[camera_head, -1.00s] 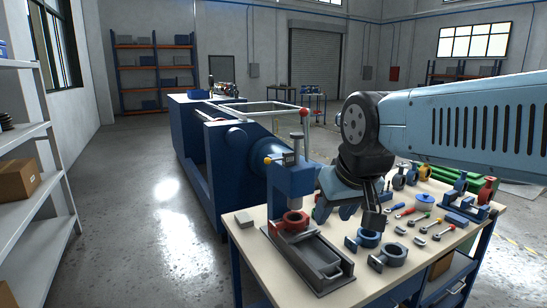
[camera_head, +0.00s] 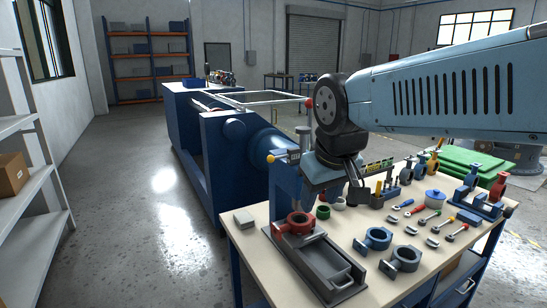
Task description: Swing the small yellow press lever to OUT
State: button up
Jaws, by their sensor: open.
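The small yellow press lever shows as a yellow knob (camera_head: 270,158) at the upper left of the blue press (camera_head: 285,188). A small dark label plate (camera_head: 293,155) sits beside the knob; its text is too small to read. A red ring-shaped valve body (camera_head: 300,222) sits in the press's lower part. My gripper (camera_head: 352,200) is open, to the right of the press and apart from the yellow knob. My wrist covers part of the press's upper right side. The jaws are partly hidden, and nothing shows between them.
A red ball (camera_head: 309,103) tops the press.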

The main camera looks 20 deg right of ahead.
jog(key=w+d+f+n+g+h, duration=0.1)
jog(key=w+f+n+g+h, duration=0.1)
jog(key=w+n+g+h, duration=0.3)
jog(key=n+t+h, duration=0.4)
jog(key=n+h, duration=0.8)
jog(key=n, duration=0.4)
send_near(280, 157)
jog(key=x, duration=1)
jog(key=shift+w+d+f, duration=0.2)
jog(key=shift+w+d, duration=0.05)
jog(key=shift+w, duration=0.1)
grip_shut()
